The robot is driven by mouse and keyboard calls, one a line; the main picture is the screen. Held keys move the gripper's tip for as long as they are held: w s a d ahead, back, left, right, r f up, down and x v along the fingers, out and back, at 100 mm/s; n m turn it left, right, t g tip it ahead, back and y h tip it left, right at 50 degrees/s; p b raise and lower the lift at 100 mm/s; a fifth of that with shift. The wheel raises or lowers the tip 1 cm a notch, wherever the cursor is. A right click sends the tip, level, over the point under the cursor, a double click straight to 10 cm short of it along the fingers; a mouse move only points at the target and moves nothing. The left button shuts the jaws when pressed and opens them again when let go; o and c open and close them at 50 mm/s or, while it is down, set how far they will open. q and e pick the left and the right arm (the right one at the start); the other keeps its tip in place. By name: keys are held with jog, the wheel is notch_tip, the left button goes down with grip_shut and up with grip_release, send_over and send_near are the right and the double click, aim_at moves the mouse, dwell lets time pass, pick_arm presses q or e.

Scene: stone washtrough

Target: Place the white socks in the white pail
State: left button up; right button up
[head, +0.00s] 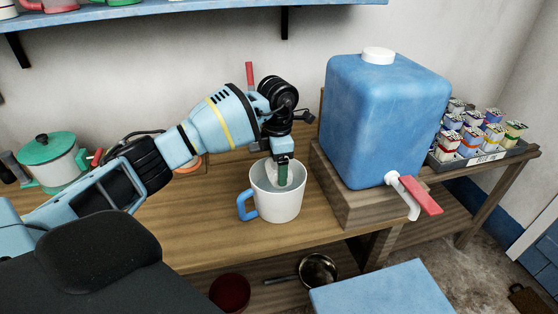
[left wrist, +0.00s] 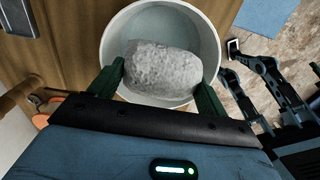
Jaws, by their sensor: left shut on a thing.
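The white socks (left wrist: 163,68) are a rolled, grey-white bundle between the two green fingers of my left gripper (left wrist: 162,84). The gripper is shut on the bundle. The white pail (head: 278,206) has a blue handle on its left and stands upright on the wooden counter. In the left wrist view, the pail's rim (left wrist: 110,40) surrounds much of the bundle from behind. In the head view, my left gripper (head: 284,172) points down into the pail's mouth, and the bundle shows at the opening. I cannot tell whether the bundle touches the pail.
A large blue water container (head: 385,120) with a red-handled tap stands on a wooden block right of the pail. A tray (head: 485,158) of small cartons is farther right. A green-lidded pot (head: 48,155) is at the left. A blue stool (head: 380,292) is in front.

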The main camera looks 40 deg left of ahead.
pick_arm(q)
jog(key=o, duration=0.9)
jog(key=shift+o, duration=0.6)
pick_arm(e)
jog(key=shift+f, duration=0.1)
jog(key=shift+s+d+f, duration=0.1)
jog(key=shift+s, duration=0.05)
pick_arm(q)
notch_tip(320, 180, up, 7)
jog(key=p, duration=0.2)
jog(key=shift+r+p, duration=0.15)
jog(key=shift+p, duration=0.15)
pick_arm(e)
jog(key=shift+t, duration=0.5)
jog(key=w+r, duration=0.1)
jog(key=r, duration=0.1)
jog(key=w+r, duration=0.2)
jog(key=shift+w+r, duration=0.15)
jog(key=shift+r, duration=0.05)
jog(key=shift+f, duration=0.2)
